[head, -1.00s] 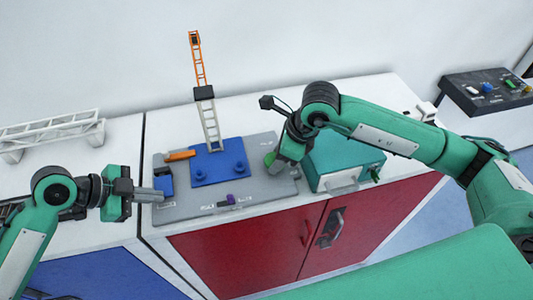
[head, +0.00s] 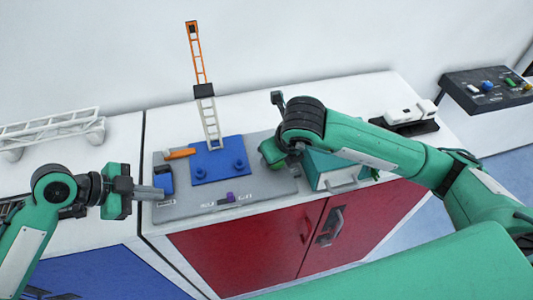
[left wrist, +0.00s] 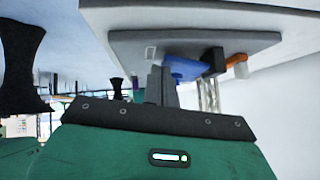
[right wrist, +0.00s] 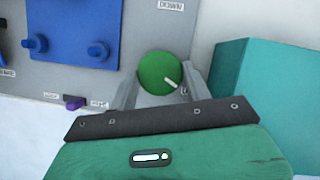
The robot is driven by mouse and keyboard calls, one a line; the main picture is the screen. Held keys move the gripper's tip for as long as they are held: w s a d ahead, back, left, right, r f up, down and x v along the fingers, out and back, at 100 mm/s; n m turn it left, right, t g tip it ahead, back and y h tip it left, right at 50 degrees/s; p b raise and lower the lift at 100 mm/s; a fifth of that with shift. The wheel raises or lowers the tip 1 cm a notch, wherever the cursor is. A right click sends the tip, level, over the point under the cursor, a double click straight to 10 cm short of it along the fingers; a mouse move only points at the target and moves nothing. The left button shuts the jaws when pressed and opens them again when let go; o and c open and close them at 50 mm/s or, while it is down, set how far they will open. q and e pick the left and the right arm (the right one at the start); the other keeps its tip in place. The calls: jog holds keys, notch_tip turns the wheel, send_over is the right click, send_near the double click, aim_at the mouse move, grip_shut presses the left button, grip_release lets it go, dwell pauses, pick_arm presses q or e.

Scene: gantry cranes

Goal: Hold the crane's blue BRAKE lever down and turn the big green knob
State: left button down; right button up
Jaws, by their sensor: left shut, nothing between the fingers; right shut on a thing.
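The grey crane panel (head: 262,190) carries the crane with a white and orange boom (head: 210,122) on a blue plate (head: 218,160). The blue BRAKE lever (head: 163,178) is at its left end. My left gripper (head: 152,193) is shut and empty, its fingertips at the lever's near side; I cannot tell whether they touch it. The big green knob (right wrist: 165,73) has a white mark pointing to the lower right. My right gripper (right wrist: 160,92) is shut on the knob, one finger on each side. In the head view my right wrist partly hides the knob (head: 270,152).
A teal box with a handle (head: 325,178) stands just right of the knob. An orange lever (head: 180,154) and a small purple knob (head: 230,197) are on the panel. A white lattice piece (head: 50,132) lies on the left cabinet. A black control box (head: 490,90) stands far right.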

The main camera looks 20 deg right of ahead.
jog(key=shift+m, duration=0.3)
dwell(0.4)
jog(key=o, duration=1)
jog(key=v, duration=1.2)
jog(key=shift+a, duration=0.15)
